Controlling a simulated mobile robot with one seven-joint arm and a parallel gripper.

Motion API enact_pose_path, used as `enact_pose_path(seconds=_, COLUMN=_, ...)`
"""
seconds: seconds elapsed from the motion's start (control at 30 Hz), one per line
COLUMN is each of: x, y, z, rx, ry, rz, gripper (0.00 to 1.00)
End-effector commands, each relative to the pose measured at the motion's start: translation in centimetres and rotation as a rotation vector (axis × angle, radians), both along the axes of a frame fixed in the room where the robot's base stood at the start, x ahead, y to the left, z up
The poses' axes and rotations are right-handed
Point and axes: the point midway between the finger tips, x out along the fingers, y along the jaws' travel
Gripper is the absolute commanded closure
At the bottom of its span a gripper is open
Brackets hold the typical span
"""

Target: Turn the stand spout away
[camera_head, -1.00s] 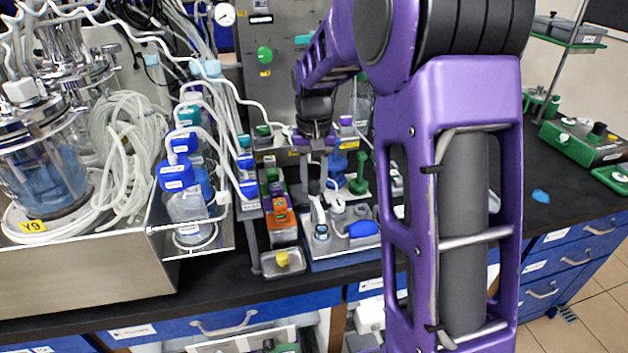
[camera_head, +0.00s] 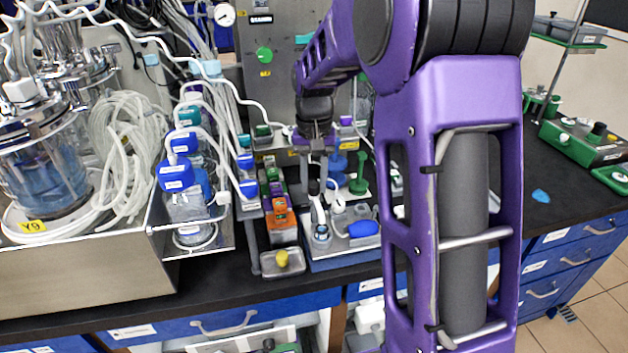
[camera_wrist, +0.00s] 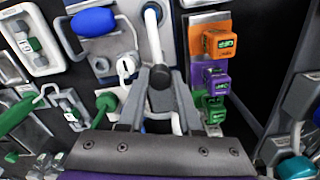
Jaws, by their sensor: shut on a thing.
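The stand spout is a white bent tube (camera_wrist: 153,38) at the top middle of the wrist view, running down to my fingertips. In the head view a white curved tube (camera_head: 318,208) shows just below my gripper. My gripper (camera_head: 318,165) points down over the bench at the stand. In the wrist view my gripper's two grey fingers (camera_wrist: 160,78) close in around the tube's near end, with a dark round part between them. The exact contact is hard to see. The stand's grey platform (camera_head: 345,247) has a blue-edged base and carries a blue bulb (camera_head: 363,229), also in the wrist view (camera_wrist: 93,21).
Orange, purple and green labelled blocks (camera_wrist: 216,42) stand close beside my gripper. A green stand (camera_head: 359,180) is right of it in the head view. Blue-capped bottles (camera_head: 176,174) and tubing are at left. A small tray with a yellow knob (camera_head: 282,260) lies at the bench front.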

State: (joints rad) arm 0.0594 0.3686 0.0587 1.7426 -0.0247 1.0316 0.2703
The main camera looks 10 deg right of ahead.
Motion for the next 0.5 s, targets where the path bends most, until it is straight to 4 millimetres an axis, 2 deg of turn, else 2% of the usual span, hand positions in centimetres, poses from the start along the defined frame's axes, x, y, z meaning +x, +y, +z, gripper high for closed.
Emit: enact_pose_path(seconds=0.5, x=0.05, y=0.02, z=0.14, rx=-0.001, ry=-0.002, rz=-0.03, gripper=1.0)
